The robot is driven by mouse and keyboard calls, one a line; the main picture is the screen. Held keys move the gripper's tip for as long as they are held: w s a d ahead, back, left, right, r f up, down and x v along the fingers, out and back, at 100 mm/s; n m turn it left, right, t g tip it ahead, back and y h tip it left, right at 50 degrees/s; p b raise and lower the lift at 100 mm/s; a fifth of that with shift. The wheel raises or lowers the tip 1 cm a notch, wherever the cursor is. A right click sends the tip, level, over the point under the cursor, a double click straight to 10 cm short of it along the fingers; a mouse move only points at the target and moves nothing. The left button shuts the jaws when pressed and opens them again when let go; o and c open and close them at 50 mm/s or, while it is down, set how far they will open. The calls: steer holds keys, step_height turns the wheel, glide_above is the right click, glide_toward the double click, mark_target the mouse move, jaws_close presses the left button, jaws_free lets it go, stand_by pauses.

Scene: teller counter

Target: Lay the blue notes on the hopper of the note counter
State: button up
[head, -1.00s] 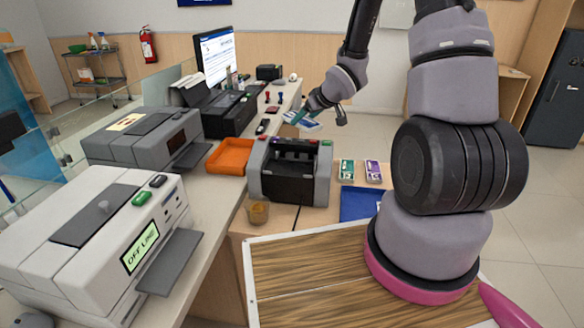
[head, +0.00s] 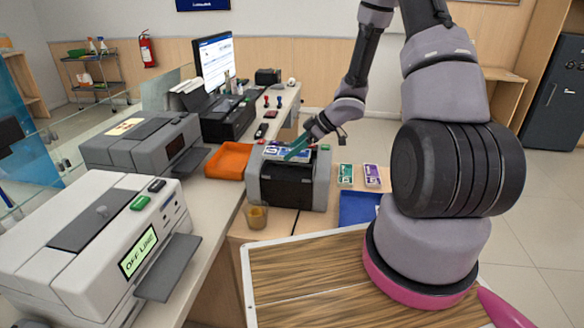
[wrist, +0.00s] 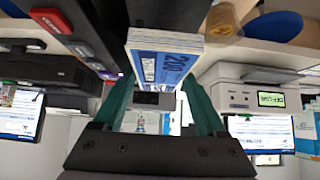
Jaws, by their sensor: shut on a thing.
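The blue notes (wrist: 160,62) are a banded stack held between the green fingers of my gripper (wrist: 168,105) in the wrist view. In the head view the blue notes (head: 287,152) show just over the top of the note counter, with my gripper (head: 302,143) at their right end. The note counter (head: 287,185) is a grey and black machine on the wooden desk. Its hopper on top is largely hidden by the notes. I cannot tell whether the notes touch it.
An orange tray (head: 229,160) stands left of the note counter. Larger grey machines stand on the left counter.

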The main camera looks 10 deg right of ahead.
steer(key=shift+f, duration=2.85)
steer(key=shift+f, duration=0.15)
